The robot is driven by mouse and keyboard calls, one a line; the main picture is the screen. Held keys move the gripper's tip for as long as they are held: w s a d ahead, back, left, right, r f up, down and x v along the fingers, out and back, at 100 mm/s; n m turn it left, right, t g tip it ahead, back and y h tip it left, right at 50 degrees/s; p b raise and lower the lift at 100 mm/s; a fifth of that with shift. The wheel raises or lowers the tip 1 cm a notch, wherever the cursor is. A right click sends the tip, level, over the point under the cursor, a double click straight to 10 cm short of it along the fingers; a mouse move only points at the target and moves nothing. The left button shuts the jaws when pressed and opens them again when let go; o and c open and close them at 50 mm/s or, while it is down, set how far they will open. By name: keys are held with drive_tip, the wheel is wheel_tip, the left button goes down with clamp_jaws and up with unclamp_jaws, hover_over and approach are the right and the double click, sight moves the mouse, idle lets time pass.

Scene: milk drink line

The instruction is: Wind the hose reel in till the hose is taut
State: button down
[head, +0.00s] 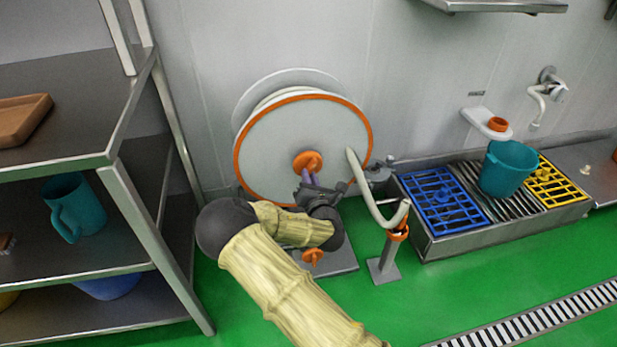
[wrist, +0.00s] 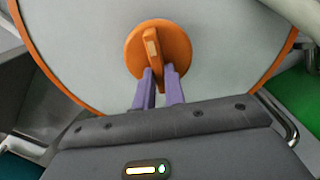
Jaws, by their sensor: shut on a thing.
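The hose reel (head: 270,140) stands against the wall, a large pale disc with an orange rim. An orange hub knob (head: 307,161) with a raised grip bar sits at its centre; the knob also shows in the wrist view (wrist: 158,50). My gripper (head: 309,180) reaches the hub from below. In the wrist view its purple fingers (wrist: 160,80) are shut on the bar of the knob. The pale hose (head: 361,185) leaves the reel's right side, sags in a loop and rises to an orange-collared post (head: 397,236). A second orange knob (head: 313,256) sits low by the reel's base.
A metal shelf unit (head: 135,190) with a teal jug (head: 72,207) stands close on the left. Green floor with a drain (head: 540,322) is clear in front.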

drive_tip(key=shift+s+f, duration=0.15)
drive_tip(key=shift+f, duration=0.05)
drive_tip(key=c, duration=1.7)
unclamp_jaws()
drive_tip(key=shift+o, duration=1.2)
drive_tip(key=shift+r, duration=0.15)
drive_tip(key=p+v, duration=0.4)
drive_tip(key=v, duration=1.3)
drive_tip(key=shift+s, duration=0.2)
drive_tip(key=shift+d, duration=0.1)
